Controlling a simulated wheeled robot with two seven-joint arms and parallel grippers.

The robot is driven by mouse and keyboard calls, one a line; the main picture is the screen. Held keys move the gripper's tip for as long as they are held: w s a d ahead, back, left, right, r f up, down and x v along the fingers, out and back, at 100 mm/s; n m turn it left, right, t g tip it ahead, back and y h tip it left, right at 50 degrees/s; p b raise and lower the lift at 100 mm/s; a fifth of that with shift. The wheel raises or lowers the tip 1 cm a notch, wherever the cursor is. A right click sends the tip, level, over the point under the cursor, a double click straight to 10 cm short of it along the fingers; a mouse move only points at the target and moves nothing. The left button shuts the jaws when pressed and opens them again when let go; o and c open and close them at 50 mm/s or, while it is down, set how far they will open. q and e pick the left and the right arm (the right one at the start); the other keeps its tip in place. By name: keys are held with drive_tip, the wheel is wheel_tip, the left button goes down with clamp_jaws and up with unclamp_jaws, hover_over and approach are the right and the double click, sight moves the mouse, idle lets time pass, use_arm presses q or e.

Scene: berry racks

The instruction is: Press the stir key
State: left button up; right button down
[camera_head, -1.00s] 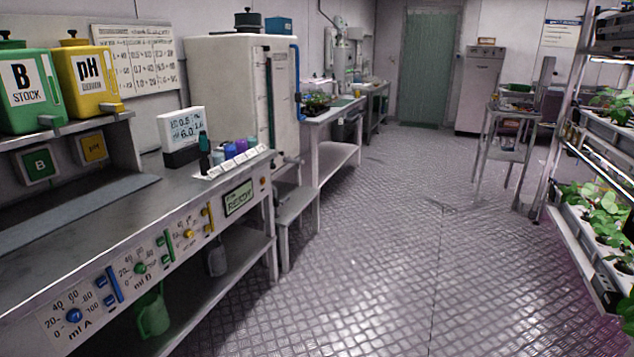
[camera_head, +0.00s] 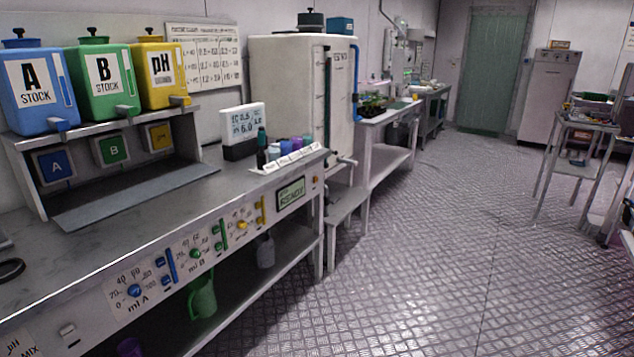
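A dosing bench front panel (camera_head: 215,258) runs along the left. It carries a blue ml A dial (camera_head: 134,291), a green ml B dial (camera_head: 196,254), a yellow dial (camera_head: 242,226) and small coloured keys beside them. A display reading READY (camera_head: 291,194) is at its right end, with a small orange button (camera_head: 314,179) next to it. A small light key (camera_head: 67,330) sits near a partly cut off MIX label (camera_head: 20,345) at the lower left. I cannot make out which key is the stir key. Neither gripper shows.
Blue A (camera_head: 38,88), green B (camera_head: 103,82) and yellow pH (camera_head: 161,75) containers stand on the bench shelf. A meter (camera_head: 242,122) and small bottles stand at the bench's right. The metal floor (camera_head: 430,250) is clear; a trolley (camera_head: 580,150) stands at right.

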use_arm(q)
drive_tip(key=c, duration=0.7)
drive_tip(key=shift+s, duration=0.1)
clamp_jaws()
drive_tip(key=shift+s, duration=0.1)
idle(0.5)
